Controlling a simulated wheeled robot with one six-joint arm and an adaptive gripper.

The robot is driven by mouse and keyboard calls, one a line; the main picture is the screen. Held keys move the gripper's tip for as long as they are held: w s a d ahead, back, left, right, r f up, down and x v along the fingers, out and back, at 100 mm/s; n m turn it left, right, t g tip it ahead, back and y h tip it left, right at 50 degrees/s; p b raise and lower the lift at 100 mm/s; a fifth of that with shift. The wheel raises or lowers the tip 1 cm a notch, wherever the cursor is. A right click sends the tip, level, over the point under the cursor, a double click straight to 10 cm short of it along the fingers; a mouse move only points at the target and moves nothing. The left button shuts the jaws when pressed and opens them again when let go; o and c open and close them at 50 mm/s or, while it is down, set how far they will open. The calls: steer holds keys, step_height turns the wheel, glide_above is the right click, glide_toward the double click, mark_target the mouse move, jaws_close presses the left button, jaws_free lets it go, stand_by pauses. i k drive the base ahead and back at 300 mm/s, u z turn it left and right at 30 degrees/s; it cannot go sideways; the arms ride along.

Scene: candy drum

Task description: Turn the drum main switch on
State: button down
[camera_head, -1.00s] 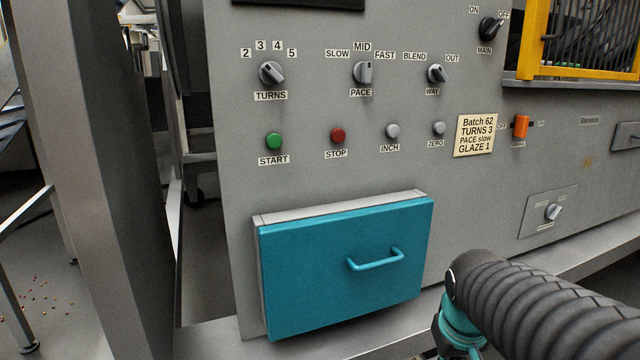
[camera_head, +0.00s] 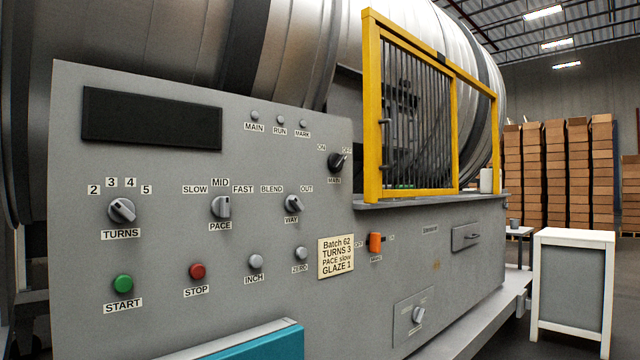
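The MAIN switch (camera_head: 338,162) is a black rotary knob at the upper right of the grey control panel (camera_head: 75,240). ON is lettered at its upper left and OFF at its upper right. Its pale pointer tilts to the upper right, toward OFF. The MAIN lamp (camera_head: 254,116) above looks grey and unlit, and the dark display (camera_head: 150,118) is blank. The big metal drum (camera_head: 200,45) is behind the panel. My gripper is not in this view.
A yellow barred guard (camera_head: 370,110) stands out just right of the MAIN switch. TURNS (camera_head: 122,210), PACE (camera_head: 221,206) and WAY (camera_head: 293,203) knobs sit lower left. A teal drawer (camera_head: 260,346) is at the bottom. A white-framed cabinet (camera_head: 572,285) stands at right.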

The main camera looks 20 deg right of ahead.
mark_target(335, 161)
steer(key=u, duration=0.1)
steer(key=k, duration=0.5)
steer(key=z, duration=0.75)
steer(key=i, duration=1.2)
steer(key=u, duration=0.7)
